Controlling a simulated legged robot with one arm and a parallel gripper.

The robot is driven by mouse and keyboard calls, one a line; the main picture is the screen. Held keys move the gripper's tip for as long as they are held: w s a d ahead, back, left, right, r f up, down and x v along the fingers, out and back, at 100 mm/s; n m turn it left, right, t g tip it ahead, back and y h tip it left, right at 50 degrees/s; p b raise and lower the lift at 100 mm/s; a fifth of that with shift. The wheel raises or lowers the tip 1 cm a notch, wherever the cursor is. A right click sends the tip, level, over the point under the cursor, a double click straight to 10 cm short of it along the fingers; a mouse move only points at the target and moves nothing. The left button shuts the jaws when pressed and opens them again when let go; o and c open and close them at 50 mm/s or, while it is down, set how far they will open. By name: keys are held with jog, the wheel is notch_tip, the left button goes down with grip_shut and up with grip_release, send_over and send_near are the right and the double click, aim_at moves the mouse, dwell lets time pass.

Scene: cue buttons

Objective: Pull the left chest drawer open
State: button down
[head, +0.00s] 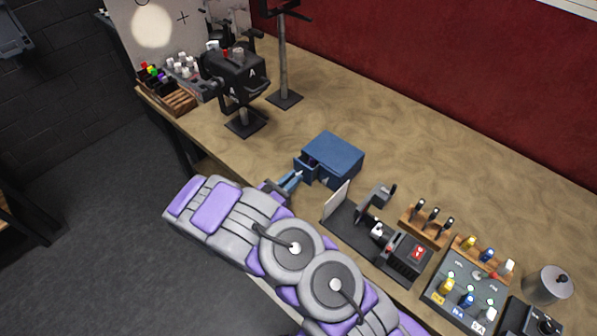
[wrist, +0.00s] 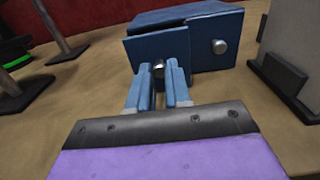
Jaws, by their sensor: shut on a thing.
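The blue chest (head: 336,154) stands on the workbench, and it also shows in the wrist view (wrist: 190,17). Its left drawer (wrist: 150,48) is pulled partly out, so its front stands ahead of the right drawer (wrist: 215,56), which looks closed. The left drawer also shows standing out in the head view (head: 306,171). My gripper (wrist: 161,72) is shut on the left drawer's round metal knob (wrist: 158,70). In the head view my gripper (head: 297,176) reaches the drawer front from the lower left. The fingers hide part of the knob.
A black fixture with an upright pale panel (head: 337,202) stands close to the right of the chest. A black stand (head: 284,98) and a device marked A (head: 236,80) are behind to the left. The bench front edge runs below my arm.

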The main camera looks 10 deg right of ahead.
jog(key=p+v, duration=0.1)
jog(key=v, duration=0.3)
jog(key=shift+a+r, duration=0.1)
jog(key=shift+a, duration=0.25)
jog(key=c, duration=1.1)
grip_release()
jog(key=p+v, duration=0.2)
jog(key=v, duration=1.5)
jog(key=shift+s+a, duration=0.2)
